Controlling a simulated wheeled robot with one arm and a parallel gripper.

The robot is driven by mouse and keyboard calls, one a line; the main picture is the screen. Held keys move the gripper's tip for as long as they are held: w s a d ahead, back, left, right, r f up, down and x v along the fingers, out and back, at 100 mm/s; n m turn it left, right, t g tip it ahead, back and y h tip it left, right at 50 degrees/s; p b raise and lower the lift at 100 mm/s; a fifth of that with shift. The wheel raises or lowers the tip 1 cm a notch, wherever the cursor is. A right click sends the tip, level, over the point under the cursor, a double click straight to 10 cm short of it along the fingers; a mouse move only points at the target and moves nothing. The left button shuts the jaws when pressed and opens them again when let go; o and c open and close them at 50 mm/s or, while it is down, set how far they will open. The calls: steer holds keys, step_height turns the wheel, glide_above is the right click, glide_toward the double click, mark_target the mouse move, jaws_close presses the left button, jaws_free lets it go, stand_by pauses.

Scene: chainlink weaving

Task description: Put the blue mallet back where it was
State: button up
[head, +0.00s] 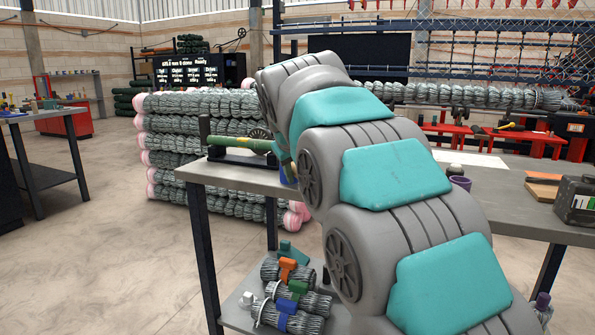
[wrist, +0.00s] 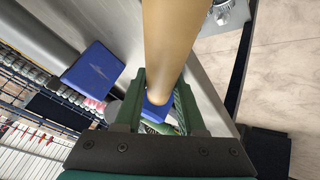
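In the wrist view a thick tan wooden handle (wrist: 163,45) runs down from the top edge to between the green fingers of my gripper (wrist: 160,108). A small blue part (wrist: 154,108) shows at its lower end. I take this to be the blue mallet; its full shape is not in view. The fingers sit close against both sides of the handle. In the head view my grey and teal arm hides the gripper and most of what it holds; a small blue patch (head: 285,173) shows at the arm's left edge.
A flat blue block (wrist: 92,70) lies left of the handle. On the grey workbench (head: 232,174) a green cylinder (head: 240,144) rests on a black stand. Wire rolls (head: 190,130) are stacked behind.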

steer(key=o, duration=0.3)
steer(key=shift+o, duration=0.2)
steer(key=shift+r, duration=0.15)
steer(key=v, duration=1.2)
